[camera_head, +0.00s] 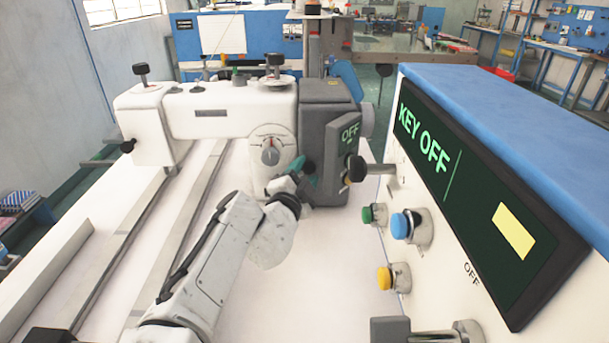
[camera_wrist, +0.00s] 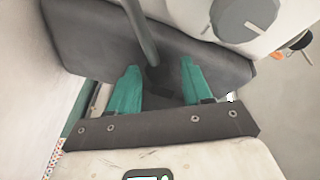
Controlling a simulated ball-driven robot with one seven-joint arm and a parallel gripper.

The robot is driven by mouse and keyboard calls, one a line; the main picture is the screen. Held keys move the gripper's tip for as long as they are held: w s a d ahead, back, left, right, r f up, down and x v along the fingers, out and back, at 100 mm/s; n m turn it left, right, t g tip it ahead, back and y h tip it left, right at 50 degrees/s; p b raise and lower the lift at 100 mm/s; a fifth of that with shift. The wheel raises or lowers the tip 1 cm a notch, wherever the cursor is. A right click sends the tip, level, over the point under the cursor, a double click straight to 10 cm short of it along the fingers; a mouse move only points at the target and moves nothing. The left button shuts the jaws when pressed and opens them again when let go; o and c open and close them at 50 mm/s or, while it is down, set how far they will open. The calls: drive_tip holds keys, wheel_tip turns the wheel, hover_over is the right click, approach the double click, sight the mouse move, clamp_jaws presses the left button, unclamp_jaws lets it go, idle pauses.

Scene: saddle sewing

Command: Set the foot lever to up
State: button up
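The white sewing machine (camera_head: 215,117) has a grey head end (camera_head: 325,100) with an "OFF" display and a round dial (camera_head: 271,152). My gripper (camera_head: 302,180) is at this head, just right of and below the dial. In the wrist view, my gripper (camera_wrist: 160,74) has its two teal fingers spread apart. A grey rod (camera_wrist: 141,32), which looks like the foot lever, rises from a dark mount between and beyond the fingertips. I see no contact with it. In the head view I cannot make out the lever clearly beside my gripper.
A control console (camera_head: 510,105) with a "KEY OFF" screen (camera_head: 470,180) stands close on the right. The white table (camera_head: 310,290) is bare in front. The dial (camera_wrist: 245,15) sits near the fingers.

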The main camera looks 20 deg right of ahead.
drive_tip(key=shift+o, duration=0.5)
drive_tip(key=shift+s+a+f, duration=0.1)
drive_tip(key=shift+s+a, duration=0.15)
drive_tip(key=shift+a, duration=0.05)
drive_tip(key=v, duration=1)
drive_tip(key=shift+b, duration=0.3)
